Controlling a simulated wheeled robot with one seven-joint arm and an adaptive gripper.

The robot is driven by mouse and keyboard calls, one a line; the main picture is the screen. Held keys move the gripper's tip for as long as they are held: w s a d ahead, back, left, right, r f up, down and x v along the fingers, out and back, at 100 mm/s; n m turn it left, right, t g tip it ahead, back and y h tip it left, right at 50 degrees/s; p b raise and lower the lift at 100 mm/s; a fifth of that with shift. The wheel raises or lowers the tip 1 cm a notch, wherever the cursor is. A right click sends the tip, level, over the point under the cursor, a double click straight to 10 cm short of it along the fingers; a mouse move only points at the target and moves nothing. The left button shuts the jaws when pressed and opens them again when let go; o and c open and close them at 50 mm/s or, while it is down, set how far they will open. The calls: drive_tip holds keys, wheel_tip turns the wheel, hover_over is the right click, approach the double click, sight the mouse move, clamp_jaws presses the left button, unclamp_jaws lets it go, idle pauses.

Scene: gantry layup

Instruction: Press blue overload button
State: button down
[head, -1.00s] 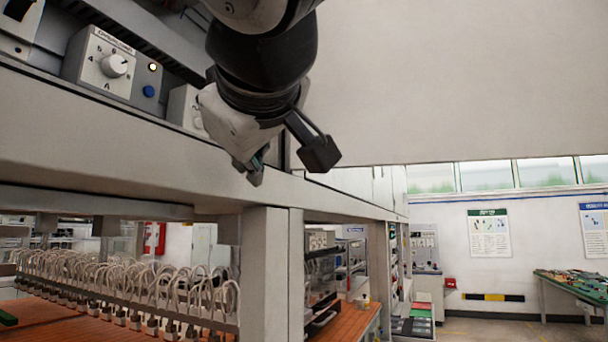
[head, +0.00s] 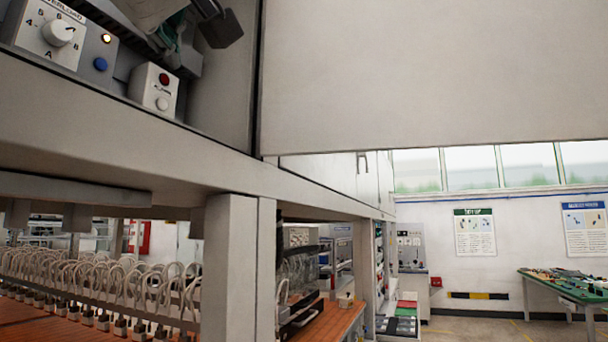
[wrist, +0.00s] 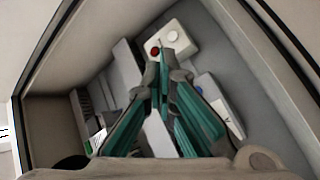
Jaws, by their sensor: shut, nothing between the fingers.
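The blue overload button (head: 100,64) is on the front of a grey box (head: 92,82) at the upper left of the head view. It sits below a small lit lamp (head: 106,38) and right of a white dial panel. My gripper (head: 188,66) is shut and empty, to the right of the button and apart from it. In the wrist view my shut gripper (wrist: 164,68) has teal fingers meeting in front of a red and white button box. A small blue spot (wrist: 199,89), apparently the blue button, shows right of the fingers; they partly hide its box.
The white overload dial (head: 59,33) adjoins the blue button. A box with a red button (head: 164,79) and a white button (head: 162,104) stands to its right. A large pale panel (head: 430,70) and the cabinet's lower ledge (head: 120,135) border the opening.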

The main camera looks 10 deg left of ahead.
drive_tip(key=shift+w+a+p, duration=0.35)
drive_tip(key=shift+a+p, duration=0.1)
drive_tip(key=shift+a, duration=0.9)
drive_tip(key=shift+w+a+p, duration=0.4)
drive_tip(key=shift+a+p, duration=0.05)
drive_tip(key=shift+a, duration=0.9)
drive_tip(key=shift+w+a+p, duration=0.35)
drive_tip(key=shift+a+p, duration=0.1)
drive_tip(key=shift+a, duration=0.9)
drive_tip(key=shift+a, duration=0.1)
drive_tip(key=shift+w+a, duration=0.15)
drive_tip(key=shift+a, duration=0.15)
drive_tip(key=shift+w+a+p, duration=0.1)
drive_tip(key=shift+a+p, duration=0.25)
drive_tip(key=shift+a, duration=0.05)
drive_tip(key=shift+d, duration=0.1)
drive_tip(key=shift+s+d+b, duration=0.2)
drive_tip(key=shift+d+b, duration=0.15)
drive_tip(key=shift+d, duration=0.35)
drive_tip(key=shift+s+d+b, duration=0.25)
drive_tip(key=shift+d+b, duration=0.05)
drive_tip(key=shift+d, duration=0.5)
drive_tip(key=shift+s+d+b, duration=0.2)
drive_tip(key=shift+d+b, duration=0.1)
drive_tip(key=shift+d, duration=0.5)
drive_tip(key=shift+s+d+b, duration=0.25)
drive_tip(key=shift+d+b, duration=0.05)
drive_tip(key=shift+d, duration=0.5)
